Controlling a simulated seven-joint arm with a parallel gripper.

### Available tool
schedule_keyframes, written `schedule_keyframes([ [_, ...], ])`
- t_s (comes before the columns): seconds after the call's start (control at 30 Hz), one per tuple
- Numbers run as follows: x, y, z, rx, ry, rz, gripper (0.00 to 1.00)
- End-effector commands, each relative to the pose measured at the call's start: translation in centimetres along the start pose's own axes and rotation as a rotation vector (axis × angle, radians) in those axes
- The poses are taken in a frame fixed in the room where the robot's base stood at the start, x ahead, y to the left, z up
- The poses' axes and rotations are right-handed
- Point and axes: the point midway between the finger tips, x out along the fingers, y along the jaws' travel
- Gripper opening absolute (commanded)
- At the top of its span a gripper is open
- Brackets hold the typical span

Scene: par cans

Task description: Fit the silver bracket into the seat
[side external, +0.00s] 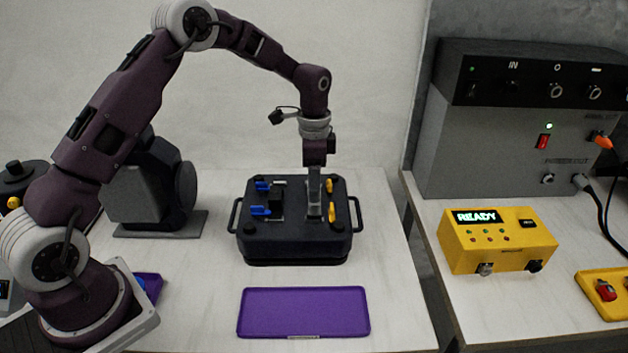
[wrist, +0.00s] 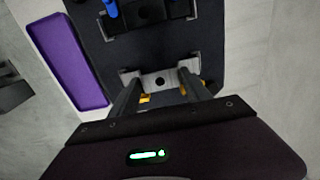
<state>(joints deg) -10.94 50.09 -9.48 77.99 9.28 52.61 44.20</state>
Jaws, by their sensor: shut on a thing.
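Pale corner edges of a seat (wrist: 126,75) show around the bracket, low on the case top. I cannot tell whether the bracket is fully down or just above the surface. A second station with a black block (side external: 276,198) and blue clamps (side external: 261,210) is on the left half.
The dark case (side external: 290,243) has side handles and stands on a pale table. A purple tray (side external: 303,312) lies empty in front of it. A yellow box reading READY (side external: 500,247) and a grey control unit (side external: 520,150) stand on the right bench.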

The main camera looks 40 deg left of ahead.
Motion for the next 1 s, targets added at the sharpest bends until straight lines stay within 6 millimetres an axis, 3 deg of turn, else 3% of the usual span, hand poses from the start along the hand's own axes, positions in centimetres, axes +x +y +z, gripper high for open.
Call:
schedule_keyframes([
  [0.97, 1.5, 0.0, 0.0, 0.0, 0.0, 0.0, 0.09],
  [1.0, 1.5, 0.0, 0.0, 0.0, 0.0, -0.001, 0.61],
])
